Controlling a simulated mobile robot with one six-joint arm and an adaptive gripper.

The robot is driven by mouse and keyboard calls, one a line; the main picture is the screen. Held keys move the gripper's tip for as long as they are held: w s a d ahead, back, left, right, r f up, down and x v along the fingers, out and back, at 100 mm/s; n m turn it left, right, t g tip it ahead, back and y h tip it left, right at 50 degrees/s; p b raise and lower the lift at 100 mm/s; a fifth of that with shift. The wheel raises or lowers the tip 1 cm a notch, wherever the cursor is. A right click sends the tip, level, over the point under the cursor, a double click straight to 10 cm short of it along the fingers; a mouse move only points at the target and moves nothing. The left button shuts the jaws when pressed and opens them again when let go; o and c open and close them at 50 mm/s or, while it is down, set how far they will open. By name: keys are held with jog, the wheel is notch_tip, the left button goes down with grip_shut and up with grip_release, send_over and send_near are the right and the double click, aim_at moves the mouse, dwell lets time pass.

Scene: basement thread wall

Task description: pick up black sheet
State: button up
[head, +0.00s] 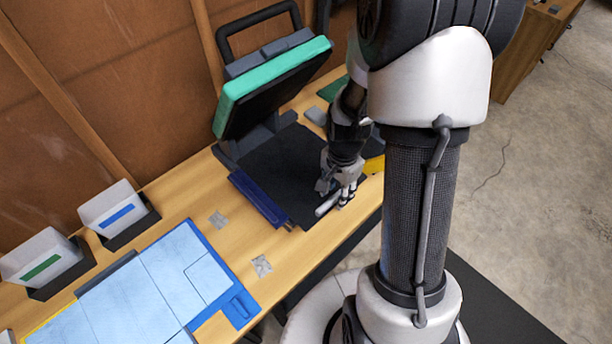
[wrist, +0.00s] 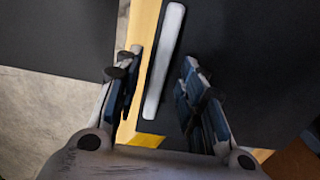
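The black sheet (head: 283,168) lies flat on the lower bed of a press with a raised lid. In the wrist view its dark surface (wrist: 250,50) fills the right side. A pale bar (wrist: 163,62) runs along its front edge and also shows in the head view (head: 327,205). My gripper (head: 337,192) is over that front edge. In the wrist view my gripper (wrist: 160,75) is open, its fingers on either side of the bar with gaps between. I cannot tell how far above the bar the fingertips are.
The press lid (head: 272,85), teal-edged, stands raised behind the sheet. A dark blue strip (head: 257,199) lies along the sheet's left edge. A blue-bordered board (head: 170,280) and two white bins (head: 112,205) (head: 42,257) are at the left.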

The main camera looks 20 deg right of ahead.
jog(key=shift+f, duration=0.3)
jog(key=shift+r, duration=0.1)
grip_shut()
